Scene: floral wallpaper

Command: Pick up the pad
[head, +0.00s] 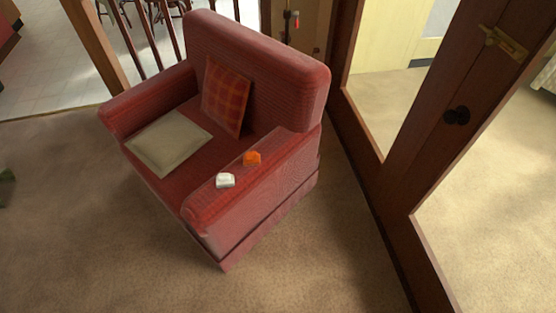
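A flat, square beige pad (168,142) lies on the seat of a red armchair (265,205), toward the left armrest and the front of the seat. Its top is bare and nothing covers it. My gripper is not in view.
A red plaid pillow (226,95) leans against the chair back. A small white object (225,180) and a small orange object (251,158) rest on the right armrest. A dark wooden glazed door (440,130) stands at the right. Carpet (90,230) is clear in front and left of the chair.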

